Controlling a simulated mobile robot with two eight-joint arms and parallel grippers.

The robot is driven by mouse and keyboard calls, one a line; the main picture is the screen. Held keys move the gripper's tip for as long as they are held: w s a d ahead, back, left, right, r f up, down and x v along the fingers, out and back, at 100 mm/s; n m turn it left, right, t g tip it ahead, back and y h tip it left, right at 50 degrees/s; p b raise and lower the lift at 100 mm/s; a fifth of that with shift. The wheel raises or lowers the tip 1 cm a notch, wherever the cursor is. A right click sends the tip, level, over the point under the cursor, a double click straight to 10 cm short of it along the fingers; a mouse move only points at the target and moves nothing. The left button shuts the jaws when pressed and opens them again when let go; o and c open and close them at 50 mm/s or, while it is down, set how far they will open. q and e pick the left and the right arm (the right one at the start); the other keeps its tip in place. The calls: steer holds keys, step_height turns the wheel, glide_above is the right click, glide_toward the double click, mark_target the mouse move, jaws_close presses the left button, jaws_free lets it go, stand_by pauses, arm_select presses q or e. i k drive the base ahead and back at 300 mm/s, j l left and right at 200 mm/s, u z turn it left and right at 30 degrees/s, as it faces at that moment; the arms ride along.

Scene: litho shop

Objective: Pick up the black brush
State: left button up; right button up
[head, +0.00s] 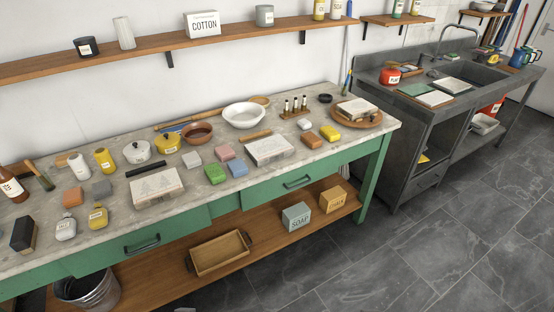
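No thing is plainly readable as the black brush at this size. A long black bar (146,169) lies on the stone-topped bench just behind the left pale printed slab (157,187). A black block (22,234) stands near the bench's front edge at the far left. A wooden-handled tool with a dark end (40,177) lies behind that block. I cannot tell which of these is the brush. Neither of my grippers shows in the head view.
The green bench (330,170) is crowded with bottles, bowls, coloured blocks and a second slab (270,150). A metal bucket (88,289) and a wooden tray (219,252) are below it. A dark sink unit (400,120) stands at right. The tiled floor (430,250) in front is clear.

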mark_target(23, 238)
steer(key=u, duration=2)
